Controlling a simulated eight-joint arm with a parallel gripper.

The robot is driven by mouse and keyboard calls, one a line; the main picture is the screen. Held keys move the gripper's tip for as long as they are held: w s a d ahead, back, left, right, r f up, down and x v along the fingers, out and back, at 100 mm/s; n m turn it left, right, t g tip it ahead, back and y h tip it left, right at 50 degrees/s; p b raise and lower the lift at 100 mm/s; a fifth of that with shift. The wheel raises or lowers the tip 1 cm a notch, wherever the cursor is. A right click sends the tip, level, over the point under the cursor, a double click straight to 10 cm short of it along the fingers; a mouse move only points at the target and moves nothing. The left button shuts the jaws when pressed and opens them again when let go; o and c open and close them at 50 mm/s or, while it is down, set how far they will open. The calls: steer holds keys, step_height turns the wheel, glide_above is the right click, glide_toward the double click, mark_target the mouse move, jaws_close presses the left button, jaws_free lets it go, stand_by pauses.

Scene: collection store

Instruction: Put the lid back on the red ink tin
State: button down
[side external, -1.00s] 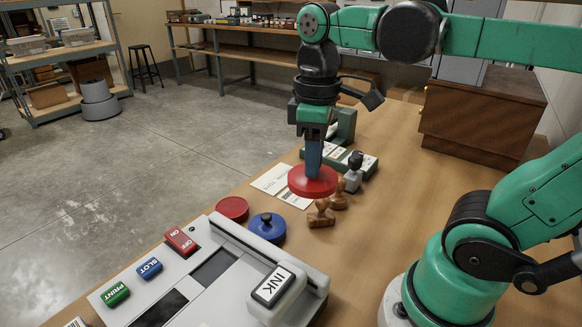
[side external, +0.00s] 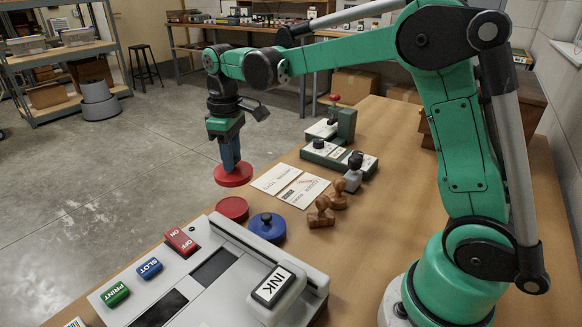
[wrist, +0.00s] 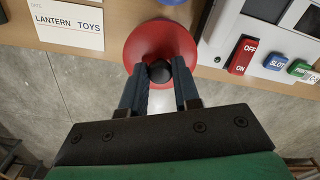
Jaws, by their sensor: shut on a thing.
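My gripper (side external: 231,162) is shut on the red lid (side external: 233,177), fingers pointing down. In the wrist view the fingers (wrist: 160,72) close on the lid's black knob, and the lid (wrist: 160,37) is a round red disc. The lid is held in the air, roughly level. The red ink tin (side external: 232,208) stands by the table's left edge, just below the lid in the side view, and the two are apart there. The tin is not seen in the wrist view; the lid may hide it.
A blue tin (side external: 267,227) with a dark knob stands beside the red tin. A grey machine (side external: 205,265) with INK, ON/OFF, SLOT and PRINT labels is in front. Wooden stamps (side external: 321,214), paper cards (side external: 300,190) and a green device (side external: 340,155) lie to the right.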

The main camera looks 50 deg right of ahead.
steer(key=w+f, duration=0.2)
steer(key=f, duration=0.1)
steer(key=shift+f, duration=3)
steer(key=shift+f, duration=0.2)
steer(key=shift+c, duration=0.4)
jaws_free()
steer(key=shift+r, duration=3.5)
